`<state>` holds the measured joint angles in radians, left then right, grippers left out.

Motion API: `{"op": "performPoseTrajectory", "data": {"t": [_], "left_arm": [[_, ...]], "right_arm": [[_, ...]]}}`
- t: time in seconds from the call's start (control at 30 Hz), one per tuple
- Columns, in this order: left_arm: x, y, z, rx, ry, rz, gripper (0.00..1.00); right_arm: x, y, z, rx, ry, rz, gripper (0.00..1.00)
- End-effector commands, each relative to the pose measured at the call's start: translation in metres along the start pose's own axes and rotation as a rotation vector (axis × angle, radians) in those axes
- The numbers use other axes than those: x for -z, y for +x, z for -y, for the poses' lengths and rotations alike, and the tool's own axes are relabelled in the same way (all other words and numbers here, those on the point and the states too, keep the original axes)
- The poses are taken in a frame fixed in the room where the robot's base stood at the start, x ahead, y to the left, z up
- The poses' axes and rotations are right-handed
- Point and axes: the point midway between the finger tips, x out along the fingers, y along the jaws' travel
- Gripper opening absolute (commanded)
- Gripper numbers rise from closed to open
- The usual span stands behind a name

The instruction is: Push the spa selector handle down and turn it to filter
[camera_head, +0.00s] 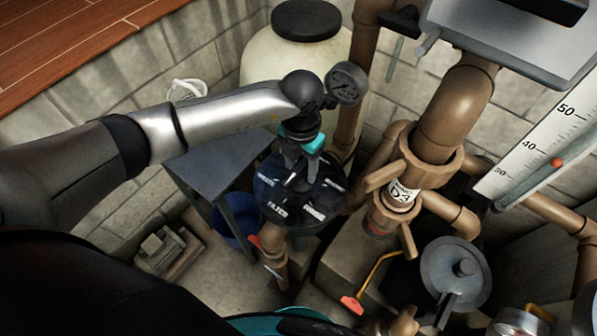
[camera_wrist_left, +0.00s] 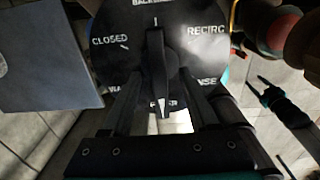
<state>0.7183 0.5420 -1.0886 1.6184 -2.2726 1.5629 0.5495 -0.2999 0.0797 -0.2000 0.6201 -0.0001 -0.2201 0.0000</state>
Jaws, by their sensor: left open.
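The spa selector is a round black dial with white labels, below my left gripper (camera_head: 300,162) in the head view (camera_head: 322,206). In the left wrist view its handle (camera_wrist_left: 157,62) is a dark bar across the middle of the dial (camera_wrist_left: 110,62). One end lies by the BACKWASH mark; the other has a white tip towards the partly hidden FILTER label. CLOSED is left and RECIRC right. My left gripper is open, with one finger on each side of the handle. Contact with it cannot be told. A dark two-pronged part at the wrist view's right looks like my right gripper (camera_wrist_left: 257,86).
A pressure gauge (camera_head: 346,83) stands close behind my left wrist. Brown pipes (camera_head: 455,108) and a level scale (camera_head: 545,138) are on the right. A cream tank (camera_head: 270,58) is behind. A grey table (camera_head: 218,152) and blue bucket (camera_head: 236,217) are left of the dial.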

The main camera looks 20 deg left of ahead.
Motion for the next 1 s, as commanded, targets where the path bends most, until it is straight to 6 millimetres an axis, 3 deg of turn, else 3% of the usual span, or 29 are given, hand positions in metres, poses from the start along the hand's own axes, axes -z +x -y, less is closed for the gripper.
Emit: {"op": "performPoseTrajectory", "data": {"t": [0.27,0.77,1.0], "left_arm": [[0.000,-0.005,0.000,-0.001,0.000,0.001,0.60],[0.000,-0.070,0.000,-0.001,0.000,0.001,0.60],[0.000,-0.070,0.000,0.000,0.000,0.000,0.60]], "right_arm": [[0.000,-0.004,0.000,0.000,0.000,0.000,0.55],[0.005,-0.056,-0.001,0.000,0.000,0.000,0.55],[0.005,-0.055,-0.001,0.000,0.000,0.000,0.55]]}}
